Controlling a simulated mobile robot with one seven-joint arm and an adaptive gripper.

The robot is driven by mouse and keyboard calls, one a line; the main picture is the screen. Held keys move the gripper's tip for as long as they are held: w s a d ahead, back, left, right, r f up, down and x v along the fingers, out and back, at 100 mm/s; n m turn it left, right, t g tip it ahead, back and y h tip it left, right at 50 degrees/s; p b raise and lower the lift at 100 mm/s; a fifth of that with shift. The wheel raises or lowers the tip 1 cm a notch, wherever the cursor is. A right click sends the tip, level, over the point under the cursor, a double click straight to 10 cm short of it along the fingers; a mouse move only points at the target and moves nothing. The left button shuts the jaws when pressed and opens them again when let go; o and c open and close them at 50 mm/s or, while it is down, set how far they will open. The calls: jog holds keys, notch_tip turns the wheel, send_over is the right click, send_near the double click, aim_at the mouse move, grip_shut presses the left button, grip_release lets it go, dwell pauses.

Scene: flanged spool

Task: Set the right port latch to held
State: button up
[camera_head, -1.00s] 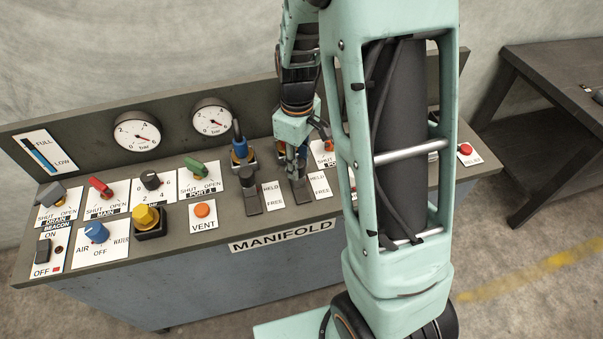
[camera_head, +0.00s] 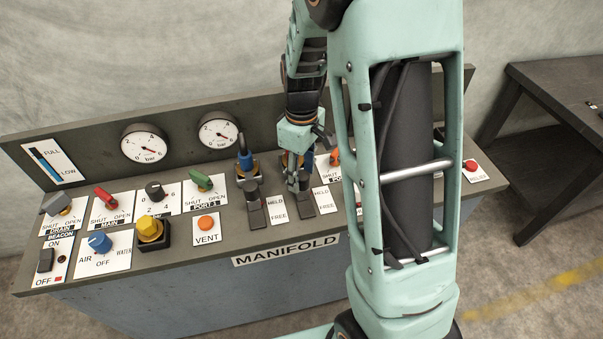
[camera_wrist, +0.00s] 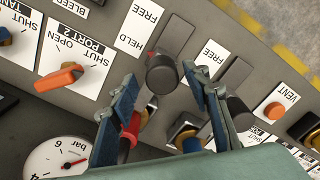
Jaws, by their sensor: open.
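The right port latch (camera_wrist: 160,75) is a dark round-ended lever on a dark plate beside a HELD/FREE card (camera_wrist: 138,28) in the wrist view. Its plate (camera_head: 304,205) shows in the head view, with the lever mostly behind my gripper. My gripper (camera_wrist: 165,88) is open, with its blue fingers on either side of the lever's end; I cannot tell whether they touch it. It also shows in the head view (camera_head: 294,185), over the rear of the latch. The lever's raised end appears on the HELD side, but its exact setting is unclear.
The left port latch (camera_head: 255,205) stands close by on the left. A red-collared plug (camera_wrist: 130,130) lies between my fingers' bases. An orange knob (camera_wrist: 60,78) and a gauge (camera_wrist: 58,158) are near. My arm hides the panel's right part.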

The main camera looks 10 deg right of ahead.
notch_tip(320, 180, up, 12)
jog(key=shift+f, duration=0.25)
dwell(0.5)
